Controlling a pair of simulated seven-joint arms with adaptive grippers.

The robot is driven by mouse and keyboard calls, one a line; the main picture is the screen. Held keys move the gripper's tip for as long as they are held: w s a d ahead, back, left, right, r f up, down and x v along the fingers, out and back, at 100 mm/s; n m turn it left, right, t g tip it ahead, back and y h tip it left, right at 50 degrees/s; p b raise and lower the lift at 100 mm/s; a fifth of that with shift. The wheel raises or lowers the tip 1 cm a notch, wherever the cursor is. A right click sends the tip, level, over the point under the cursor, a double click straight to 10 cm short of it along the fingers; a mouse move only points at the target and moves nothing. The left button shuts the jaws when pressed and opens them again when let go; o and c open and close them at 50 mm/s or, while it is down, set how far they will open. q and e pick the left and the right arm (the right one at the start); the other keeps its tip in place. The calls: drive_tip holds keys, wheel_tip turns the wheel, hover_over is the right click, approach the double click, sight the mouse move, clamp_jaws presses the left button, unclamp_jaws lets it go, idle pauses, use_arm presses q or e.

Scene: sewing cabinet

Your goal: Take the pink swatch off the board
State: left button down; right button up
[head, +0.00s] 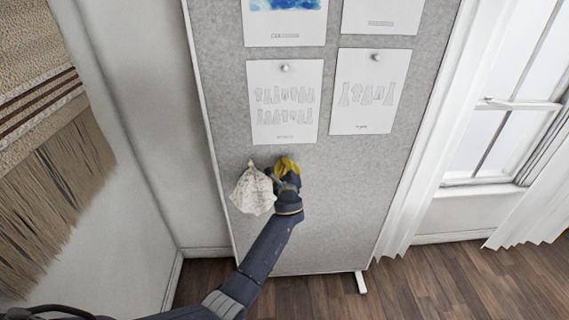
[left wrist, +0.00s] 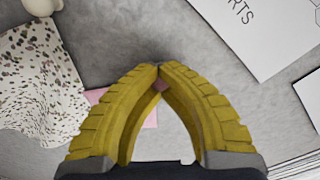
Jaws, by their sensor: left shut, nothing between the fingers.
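The pink swatch (left wrist: 151,118) lies against the grey board (head: 335,205). It shows in the left wrist view between and just left of my fingers, which cover most of it. In the head view I cannot make it out behind my gripper. My left gripper (head: 286,166) is at the board, its yellow fingers shut with the tips together. In the left wrist view the tips (left wrist: 159,72) lie in front of the swatch's upper part; whether they touch it I cannot tell. My right gripper is in neither view.
A speckled cloth swatch (head: 253,190) hangs just left of my gripper, under a pale round pin (left wrist: 42,6). Pinned paper sheets (head: 285,103) (head: 369,92) are above. A window (head: 520,100) with white curtains is at the right. The board's lower right is bare.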

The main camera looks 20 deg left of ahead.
use_arm(q)
drive_tip(key=shift+s, duration=0.1)
drive_tip(key=shift+s+d, duration=0.15)
drive_tip(key=shift+s, duration=0.15)
drive_tip(key=shift+v, duration=1.1)
drive_tip(key=v, duration=1)
idle(0.7)
